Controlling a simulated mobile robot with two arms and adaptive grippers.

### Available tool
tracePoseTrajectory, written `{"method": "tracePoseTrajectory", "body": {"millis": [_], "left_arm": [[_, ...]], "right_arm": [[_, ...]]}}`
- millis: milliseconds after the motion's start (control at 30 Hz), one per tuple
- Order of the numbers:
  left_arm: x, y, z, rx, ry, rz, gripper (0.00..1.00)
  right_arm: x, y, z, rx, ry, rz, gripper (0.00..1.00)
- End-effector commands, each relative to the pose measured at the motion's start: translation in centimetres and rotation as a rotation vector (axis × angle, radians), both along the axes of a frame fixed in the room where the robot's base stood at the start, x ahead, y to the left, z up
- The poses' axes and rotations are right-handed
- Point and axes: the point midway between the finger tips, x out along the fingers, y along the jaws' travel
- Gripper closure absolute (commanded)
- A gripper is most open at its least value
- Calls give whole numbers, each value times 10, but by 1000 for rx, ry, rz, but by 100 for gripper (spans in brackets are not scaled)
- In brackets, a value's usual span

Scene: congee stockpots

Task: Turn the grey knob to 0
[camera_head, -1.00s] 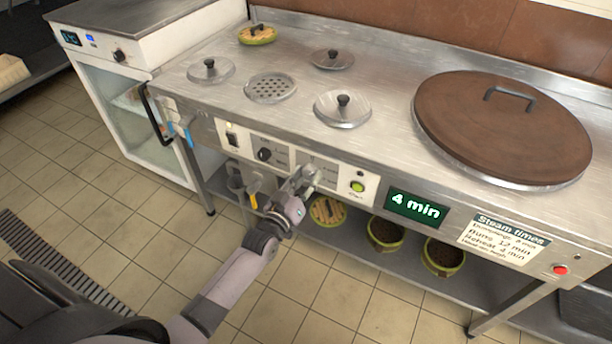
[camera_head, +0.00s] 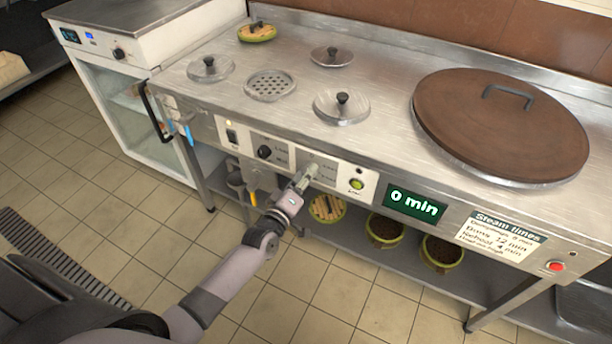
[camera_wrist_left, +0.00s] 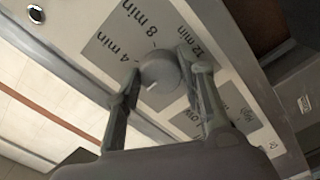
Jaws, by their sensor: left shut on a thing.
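The grey knob (camera_wrist_left: 159,76) is round and sits on the panel in the left wrist view, with labels 4 min, 8 min and 12 min around it. A small pale mark shows on its near lower side. My left gripper (camera_wrist_left: 158,70) is shut on the knob, one finger on each side. In the head view my left gripper (camera_head: 304,179) reaches the front panel and mostly hides the knob. The green display (camera_head: 414,204) reads 0 min. My right gripper is not in view.
A black knob (camera_head: 264,152) is left of my gripper and a green button (camera_head: 357,184) is right of it. A red button (camera_head: 556,266) is at the far right. Steamer baskets (camera_head: 327,208) stand on the shelf below. A large brown lid (camera_head: 500,125) covers the counter's right part.

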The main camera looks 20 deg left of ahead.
Motion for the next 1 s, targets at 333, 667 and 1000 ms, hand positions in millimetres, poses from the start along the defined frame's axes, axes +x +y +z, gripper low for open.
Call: {"method": "tracePoseTrajectory", "body": {"millis": [333,667,1000], "left_arm": [[0,1,-1,-18,3,1,92],[0,1,-1,-17,3,1,52],[0,0,0,-16,1,0,43]], "right_arm": [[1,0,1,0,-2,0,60],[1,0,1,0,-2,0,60],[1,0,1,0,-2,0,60]]}}
